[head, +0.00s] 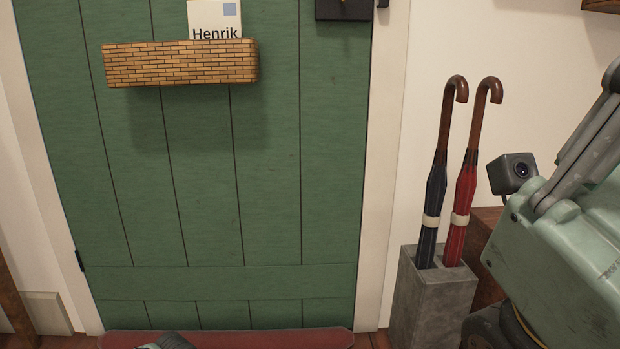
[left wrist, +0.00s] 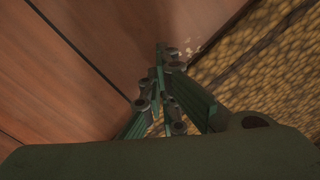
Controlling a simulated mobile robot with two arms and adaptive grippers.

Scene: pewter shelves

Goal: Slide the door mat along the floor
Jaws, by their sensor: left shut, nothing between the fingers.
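In the left wrist view a yellow-brown, coarse-textured surface with dark stripes, which looks like the door mat (left wrist: 240,75), fills the right side. My left gripper (left wrist: 164,58) is shut and empty, its tips over the edge between this surface and the reddish-brown floor (left wrist: 75,85). I cannot tell whether the tips touch it. In the head view only a small part of what looks like my left gripper (head: 170,342) shows at the bottom edge. My right gripper (head: 595,130) is partly in view at the right edge; its fingertips are cut off.
A dark red strip (head: 270,339) runs along the foot of the green door (head: 230,215). A grey stand (head: 432,300) holds two umbrellas (head: 465,185) right of the door, close to my right arm. A brick-patterned box (head: 180,64) with a "Henrik" card (head: 215,18) hangs on the door.

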